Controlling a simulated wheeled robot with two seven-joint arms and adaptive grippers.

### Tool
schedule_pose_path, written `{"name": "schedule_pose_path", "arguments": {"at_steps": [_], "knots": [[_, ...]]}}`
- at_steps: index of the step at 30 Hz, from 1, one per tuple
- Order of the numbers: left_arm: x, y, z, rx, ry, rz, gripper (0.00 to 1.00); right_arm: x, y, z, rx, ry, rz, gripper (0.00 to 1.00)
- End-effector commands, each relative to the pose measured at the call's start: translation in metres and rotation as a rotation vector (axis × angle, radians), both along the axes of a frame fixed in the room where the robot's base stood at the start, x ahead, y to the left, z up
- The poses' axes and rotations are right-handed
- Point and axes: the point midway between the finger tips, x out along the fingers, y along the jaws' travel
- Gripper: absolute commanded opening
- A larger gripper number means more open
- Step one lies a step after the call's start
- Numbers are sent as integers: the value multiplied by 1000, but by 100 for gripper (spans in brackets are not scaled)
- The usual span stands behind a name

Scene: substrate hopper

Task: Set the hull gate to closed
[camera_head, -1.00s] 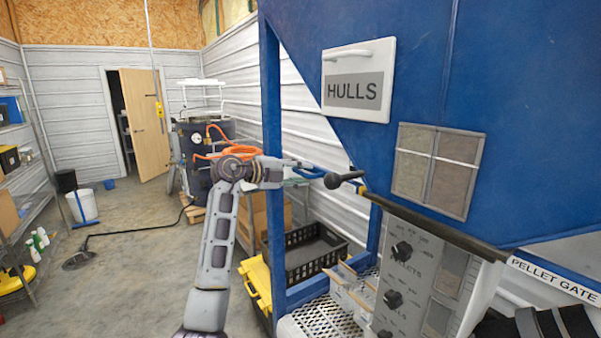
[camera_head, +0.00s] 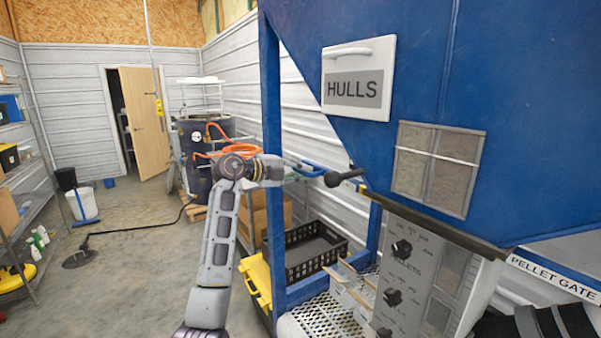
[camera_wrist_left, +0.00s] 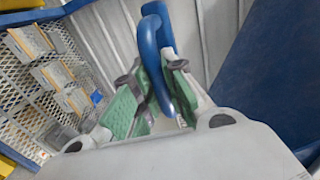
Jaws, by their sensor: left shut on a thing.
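A blue looped handle (camera_wrist_left: 152,45) crosses between the fingers of my left gripper (camera_wrist_left: 158,88) in the left wrist view. The green-padded fingers are shut on it. The fingers are small there. The blue hopper (camera_head: 420,65) bears a HULLS sign (camera_head: 358,90). No label shows which gate the blue handle belongs to. My right gripper is not in view.
A grey control panel (camera_head: 415,275) with black dials and a PELLET GATE label (camera_head: 555,278) are at the lower right. A blue post (camera_head: 273,130) stands close to my left arm. A black crate (camera_head: 305,250) sits below. Open floor lies to the left.

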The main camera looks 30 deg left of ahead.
Motion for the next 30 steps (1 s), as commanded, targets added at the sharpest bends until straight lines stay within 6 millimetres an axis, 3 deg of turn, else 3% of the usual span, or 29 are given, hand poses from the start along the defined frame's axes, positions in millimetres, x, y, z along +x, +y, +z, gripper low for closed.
{"name": "schedule_pose_path", "arguments": {"at_steps": [5,21,30], "knots": [[-4,-7,-1,3,1,1,0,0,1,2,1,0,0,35],[-35,-60,-1,3,4,-1,0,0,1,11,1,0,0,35],[-38,-65,-2,0,6,-4,0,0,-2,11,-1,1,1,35]]}}
